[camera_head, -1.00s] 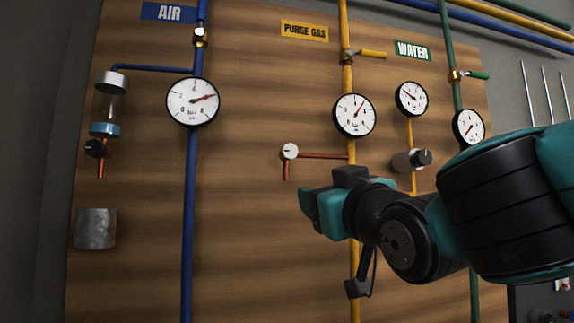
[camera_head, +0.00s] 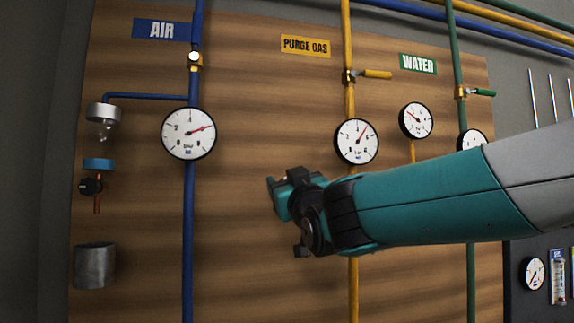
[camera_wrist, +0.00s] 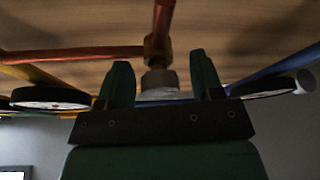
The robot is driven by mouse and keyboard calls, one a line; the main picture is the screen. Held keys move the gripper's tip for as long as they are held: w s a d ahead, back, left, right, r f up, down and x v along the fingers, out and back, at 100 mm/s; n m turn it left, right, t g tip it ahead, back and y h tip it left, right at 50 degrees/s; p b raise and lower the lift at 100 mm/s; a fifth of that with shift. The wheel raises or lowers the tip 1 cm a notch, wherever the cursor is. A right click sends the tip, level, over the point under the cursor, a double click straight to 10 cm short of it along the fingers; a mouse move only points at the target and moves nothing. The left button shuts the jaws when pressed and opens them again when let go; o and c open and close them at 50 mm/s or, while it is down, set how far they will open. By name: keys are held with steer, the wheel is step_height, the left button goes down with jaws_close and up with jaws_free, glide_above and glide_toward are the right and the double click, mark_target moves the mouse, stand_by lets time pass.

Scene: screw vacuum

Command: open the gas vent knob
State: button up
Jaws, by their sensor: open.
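The gas vent knob (camera_wrist: 160,94) is pale and round, on a grey stem at the end of a copper-red pipe (camera_wrist: 157,48) in the wrist view. My gripper (camera_wrist: 161,62) is open, with one finger on each side of the knob in that view. Whether the fingers touch it I cannot tell. In the head view my gripper (camera_head: 279,192) is in front of the wooden panel, left of the yellow purge gas pipe (camera_head: 353,275). There my gripper and arm hide the knob and its copper branch.
The purge gas gauge (camera_head: 356,141) is up and right of my gripper, with a smaller gauge (camera_head: 416,120) beyond it. The blue air pipe (camera_head: 188,240) and air gauge (camera_head: 189,133) are on the left. The panel (camera_head: 245,275) between the blue and yellow pipes is bare.

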steer(key=shift+x, duration=0.75)
steer(key=c, duration=0.9)
steer(key=shift+f+n+g+y, duration=0.1)
steer(key=shift+n+g+y, duration=0.2)
steer(key=shift+n, duration=0.3)
steer(key=shift+s+a+f+n+g+y+b, duration=0.15)
steer(key=shift+n+g+b, duration=0.85)
steer(key=shift+n, duration=2.35)
steer(key=shift+w+f+n+g+y+b, duration=0.15)
steer(key=shift+n+g+b, duration=0.9)
steer(key=shift+n, duration=2.25)
steer(key=shift+s+a+n+g+y+b, duration=0.15)
steer(key=shift+n+g+b, duration=0.35)
steer(key=shift+n+g, duration=1.9)
steer(key=shift+d+n+t, duration=0.15)
steer(key=shift+n+t, duration=0.8)
steer(key=shift+n, duration=0.2)
